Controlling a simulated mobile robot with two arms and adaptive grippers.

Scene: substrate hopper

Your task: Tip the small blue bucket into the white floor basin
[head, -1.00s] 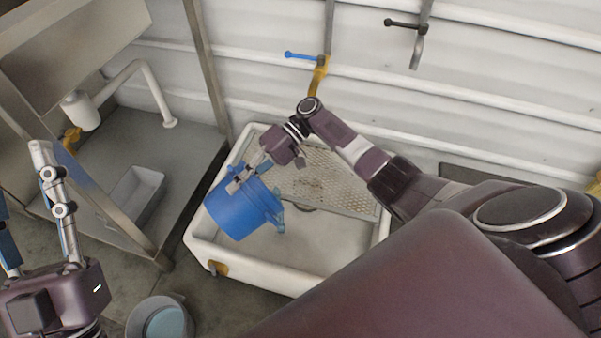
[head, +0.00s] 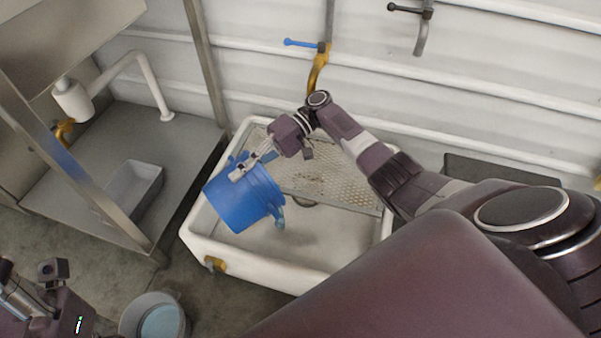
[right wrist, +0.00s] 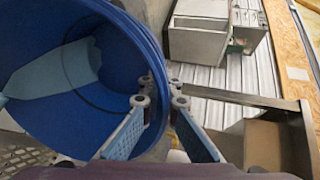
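The small blue bucket (head: 242,198) hangs tilted above the left part of the white floor basin (head: 250,258). The head view shows its outer side; its mouth is turned away there. My right gripper (head: 240,170) is shut on its rim. In the right wrist view the wall of the bucket (right wrist: 125,45) passes between the fingers (right wrist: 160,112), and a paler blue patch, perhaps liquid, shows inside. No pouring stream is visible. My left gripper (head: 30,285) is at the bottom left corner, partly cut off, away from the bucket and basin.
A perforated plate (head: 335,185) covers the back of the basin. A grey pail (head: 180,325) with bluish contents stands on the floor at front left. A metal stand (head: 140,240) and grey tray (head: 135,190) are left of the basin. A blue-handled tap (head: 316,62) is on the wall behind.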

